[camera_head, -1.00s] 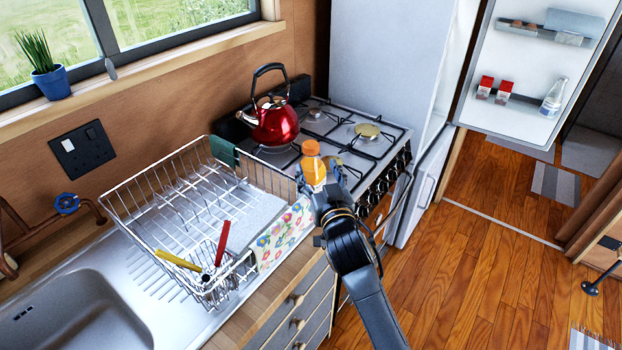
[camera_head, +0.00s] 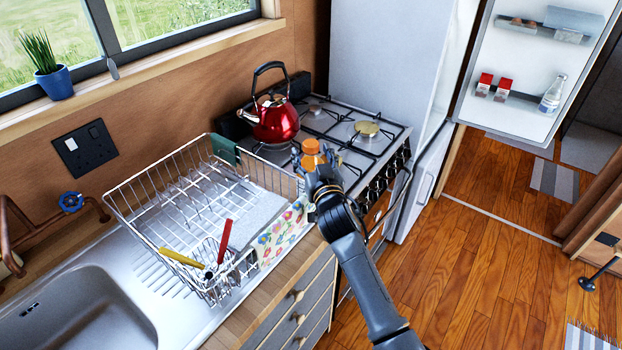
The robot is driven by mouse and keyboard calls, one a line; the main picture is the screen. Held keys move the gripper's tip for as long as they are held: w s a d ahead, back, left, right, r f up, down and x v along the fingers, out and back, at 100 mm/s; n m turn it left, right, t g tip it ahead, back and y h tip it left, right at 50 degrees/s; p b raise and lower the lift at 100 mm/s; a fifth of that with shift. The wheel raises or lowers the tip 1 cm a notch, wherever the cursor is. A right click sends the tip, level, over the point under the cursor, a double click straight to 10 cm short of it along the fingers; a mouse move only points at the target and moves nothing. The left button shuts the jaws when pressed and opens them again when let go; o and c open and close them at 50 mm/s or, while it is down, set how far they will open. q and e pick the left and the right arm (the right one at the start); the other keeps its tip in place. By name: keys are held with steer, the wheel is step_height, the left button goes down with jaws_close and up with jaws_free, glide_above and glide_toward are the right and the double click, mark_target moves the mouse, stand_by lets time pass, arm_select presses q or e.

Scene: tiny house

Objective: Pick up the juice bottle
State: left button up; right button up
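The juice bottle (camera_head: 311,147) is orange with an orange cap and stands upright by the front left corner of the stove. My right gripper (camera_head: 312,156) reaches in from below with one finger on each side of the bottle. The fingers look spread around it, and I cannot tell whether they touch it. The hand hides the lower part of the bottle. My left gripper is not in view.
A red kettle (camera_head: 274,120) stands on the stove (camera_head: 352,140) just behind the bottle. A wire dish rack (camera_head: 180,195) with a flowered cloth (camera_head: 280,235) is to the left. The fridge door (camera_head: 535,70) is open.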

jaws_close()
steer(key=shift+r, duration=0.1)
